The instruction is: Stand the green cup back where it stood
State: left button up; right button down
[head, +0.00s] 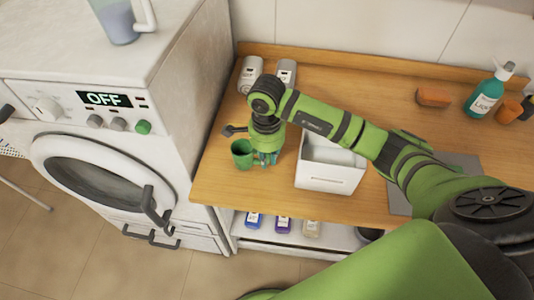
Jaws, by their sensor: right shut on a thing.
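The green cup (242,154) is over the left end of the wooden counter, near its front left edge. It looks upright. My right gripper (266,161) points down just to the right of the cup and is shut on it. The exact grip is partly hidden by the fingers and wrist. I cannot tell whether the cup's base touches the counter. My left gripper is not in view.
A white open box (330,178) stands right of my gripper. Two light canisters (251,72) stand behind it. A washing machine (105,130) adjoins the counter (215,182) on the left. A teal spray bottle (486,95) and orange blocks are at the back right.

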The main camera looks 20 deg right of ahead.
jog(key=shift+f, duration=0.25)
jog(key=c, duration=1.2)
grip_release()
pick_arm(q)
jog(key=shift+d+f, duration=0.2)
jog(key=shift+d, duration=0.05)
pick_arm(e)
jog(key=shift+r, duration=0.2)
notch_tip(320, 180, up, 7)
jog(key=b, duration=0.3)
jog(key=shift+w+r, duration=0.15)
notch_tip(320, 180, up, 4)
jog(key=shift+f, duration=0.1)
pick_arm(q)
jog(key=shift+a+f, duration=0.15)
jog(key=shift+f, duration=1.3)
pick_arm(e)
jog(key=shift+r, duration=0.45)
